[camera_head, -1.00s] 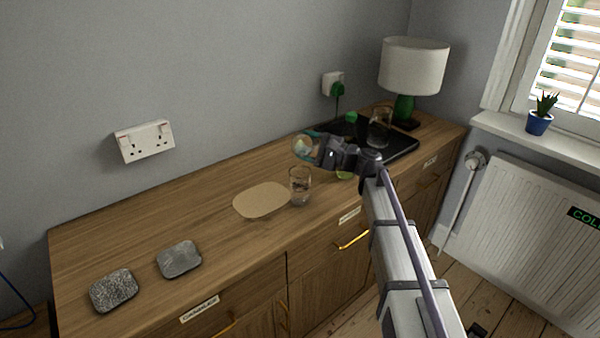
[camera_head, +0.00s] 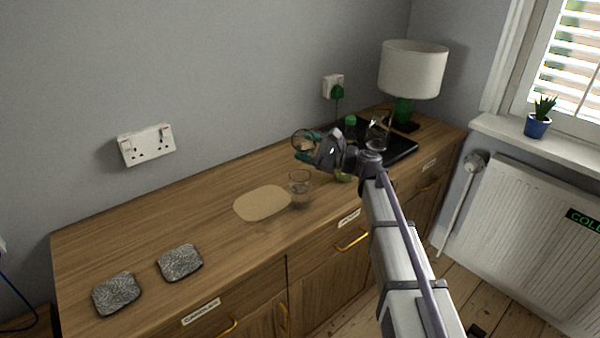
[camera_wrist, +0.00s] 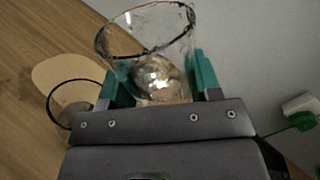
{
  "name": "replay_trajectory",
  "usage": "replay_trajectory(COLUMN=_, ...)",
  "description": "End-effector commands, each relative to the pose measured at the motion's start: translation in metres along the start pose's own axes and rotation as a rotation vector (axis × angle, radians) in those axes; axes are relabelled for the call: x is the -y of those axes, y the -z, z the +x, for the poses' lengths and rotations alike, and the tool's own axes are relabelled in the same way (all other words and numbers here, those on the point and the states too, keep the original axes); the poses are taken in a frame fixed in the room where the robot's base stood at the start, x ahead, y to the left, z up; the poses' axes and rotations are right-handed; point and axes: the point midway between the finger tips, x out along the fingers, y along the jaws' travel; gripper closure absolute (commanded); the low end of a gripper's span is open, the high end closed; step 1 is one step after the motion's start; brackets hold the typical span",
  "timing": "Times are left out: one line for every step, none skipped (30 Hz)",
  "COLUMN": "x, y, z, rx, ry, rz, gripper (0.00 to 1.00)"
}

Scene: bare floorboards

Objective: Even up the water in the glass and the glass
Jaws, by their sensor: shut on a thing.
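My gripper (camera_head: 312,147) is shut on a clear glass (camera_head: 303,141), which it holds tilted above the sideboard. In the wrist view the held glass (camera_wrist: 160,45) sits between two teal fingers, with its rim toward the top and what looks like some water low in it. The exact water levels are hard to read.
A beige mat (camera_head: 262,204) lies left of the standing glass. Two grey coasters (camera_head: 117,293) (camera_head: 180,262) lie farther left. A black tray (camera_head: 402,147) carries a glass vessel (camera_head: 378,135), with a green-topped bottle (camera_head: 350,127) nearby. A lamp (camera_head: 412,70) stands at the back right.

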Motion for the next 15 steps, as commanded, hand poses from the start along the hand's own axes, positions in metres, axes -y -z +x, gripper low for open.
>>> replay_trajectory(x=-0.001, y=0.002, z=0.0, rx=0.0, ry=0.0, rz=0.005, gripper=0.77)
replay_trajectory(x=-0.001, y=0.003, z=0.0, rx=-0.001, ry=0.0, rz=0.017, gripper=0.77)
replay_trajectory(x=-0.003, y=0.005, z=0.0, rx=-0.005, ry=0.0, rz=0.045, gripper=0.77)
replay_trajectory(x=-0.004, y=0.007, z=-0.001, rx=-0.009, ry=0.001, rz=0.075, gripper=0.77)
replay_trajectory(x=-0.002, y=0.011, z=0.0, rx=-0.013, ry=0.001, rz=0.111, gripper=0.77)
replay_trajectory(x=0.0, y=0.016, z=0.0, rx=-0.02, ry=0.002, rz=0.163, gripper=0.77)
replay_trajectory(x=0.001, y=0.02, z=0.0, rx=-0.025, ry=0.001, rz=0.2, gripper=0.77)
replay_trajectory(x=0.001, y=0.023, z=0.0, rx=-0.03, ry=0.001, rz=0.232, gripper=0.77)
replay_trajectory(x=-0.002, y=0.028, z=0.0, rx=-0.033, ry=0.001, rz=0.255, gripper=0.77)
replay_trajectory(x=-0.003, y=0.03, z=-0.001, rx=-0.035, ry=0.001, rz=0.27, gripper=0.77)
replay_trajectory(x=-0.003, y=0.031, z=-0.001, rx=-0.036, ry=0.001, rz=0.281, gripper=0.77)
replay_trajectory(x=-0.003, y=0.031, z=-0.001, rx=-0.037, ry=0.002, rz=0.291, gripper=0.77)
replay_trajectory(x=-0.002, y=0.031, z=-0.001, rx=-0.038, ry=0.002, rz=0.295, gripper=0.77)
replay_trajectory(x=-0.002, y=0.03, z=-0.001, rx=-0.038, ry=0.002, rz=0.296, gripper=0.77)
replay_trajectory(x=-0.002, y=0.03, z=-0.001, rx=-0.038, ry=0.002, rz=0.296, gripper=0.77)
